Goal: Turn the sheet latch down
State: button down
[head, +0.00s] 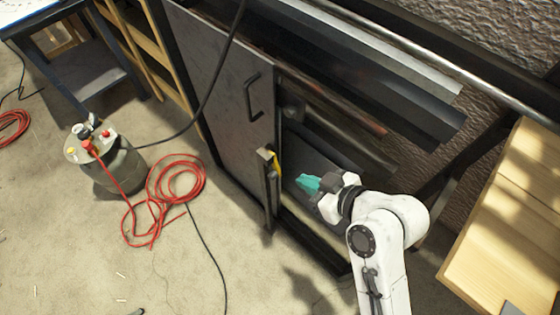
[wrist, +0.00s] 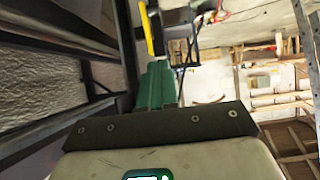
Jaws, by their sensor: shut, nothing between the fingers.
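The sheet latch looks to be the piece (head: 270,175) at the free edge of the grey cabinet door (head: 225,85): a pale block, a yellow strip and a dark bar hanging straight down. In the wrist view the yellow strip (wrist: 146,28) stands just beyond my fingertips. My gripper (head: 306,183) has teal fingers, shut and empty, pointing left toward the latch. In the head view a small gap shows between the fingertips and the latch. The fingers also show in the wrist view (wrist: 157,82), where they hide part of what lies behind them.
Long dark bars (head: 390,85) stick out above my arm. A wooden bench (head: 515,215) stands at the right. A tank (head: 112,165) with a coiled red hose (head: 178,182) is on the floor at the left. The floor in front of the door is mostly clear.

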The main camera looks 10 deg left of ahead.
jog(key=b, duration=0.1)
send_over(272, 175)
jog(key=s+d, duration=0.2)
jog(key=d, duration=0.1)
notch_tip(272, 175, down, 5)
jog(key=f, duration=0.2)
jog(key=shift+w+a+f, duration=0.1)
jog(key=shift+a+f, duration=0.3)
jog(key=shift+w+a+f+b, duration=0.15)
jog(key=shift+f+b, duration=0.15)
jog(key=shift+f, duration=0.45)
jog(key=shift+f, duration=0.1)
jog(key=shift+a+f+b, duration=0.1)
jog(key=shift+f+b, duration=0.2)
jog(key=shift+b, duration=0.05)
jog(key=shift+w+f+b, duration=0.15)
jog(key=shift+f+b, duration=0.15)
jog(key=shift+b, duration=0.55)
jog(key=shift+w+a+t+y+b, duration=0.15)
jog(key=shift+a+t+y+b, duration=0.15)
jog(key=shift+y, duration=0.1)
jog(key=shift+r, duration=0.2)
